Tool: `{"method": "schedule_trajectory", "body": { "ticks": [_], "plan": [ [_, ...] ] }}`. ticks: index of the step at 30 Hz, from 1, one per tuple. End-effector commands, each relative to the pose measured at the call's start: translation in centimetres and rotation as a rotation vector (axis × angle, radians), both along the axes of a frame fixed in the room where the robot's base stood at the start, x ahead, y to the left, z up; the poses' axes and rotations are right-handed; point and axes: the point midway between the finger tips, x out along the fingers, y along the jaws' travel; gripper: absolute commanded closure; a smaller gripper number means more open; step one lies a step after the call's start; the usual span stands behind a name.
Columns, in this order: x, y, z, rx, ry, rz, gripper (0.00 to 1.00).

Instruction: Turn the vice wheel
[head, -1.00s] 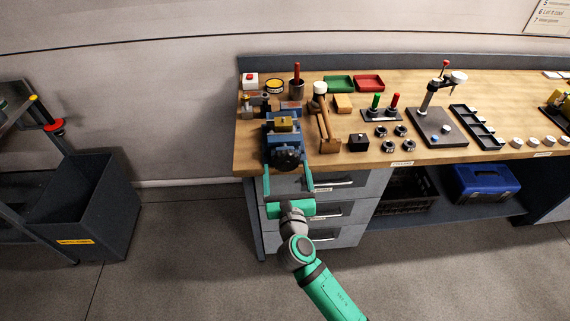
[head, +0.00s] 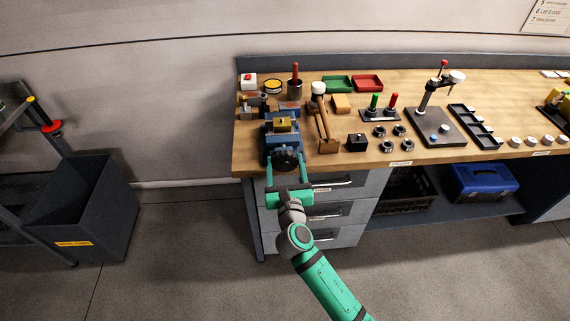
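The blue vice (head: 283,140) stands at the left front corner of the wooden bench, with a brass-coloured block (head: 284,125) between its jaws. The dark vice wheel (head: 287,160) faces the front edge of the bench. My green gripper (head: 286,167) is at the wheel from the front, with one finger on its left side and one on its right. The fingers look closed in against the wheel's rim. The lower part of the wheel is partly hidden by the gripper.
A cup with a red-handled tool (head: 295,88) stands behind. Drawers (head: 335,207) are below the bench edge. The floor to the left is clear up to a dark bin (head: 90,215).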

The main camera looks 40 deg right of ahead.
Motion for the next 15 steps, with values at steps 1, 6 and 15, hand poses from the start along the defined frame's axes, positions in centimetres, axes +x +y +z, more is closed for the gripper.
{"method": "schedule_trajectory", "body": {
  "ticks": [1, 6, 15],
  "plan": [
    [0.06, 0.07, -0.01, 0.001, 0.0, 0.002, 0.58],
    [0.0, -0.01, -0.01, 0.02, -0.013, 0.001, 0.58],
    [-0.01, 0.0, -0.04, 0.158, -0.096, 0.001, 0.58]
  ]
}}
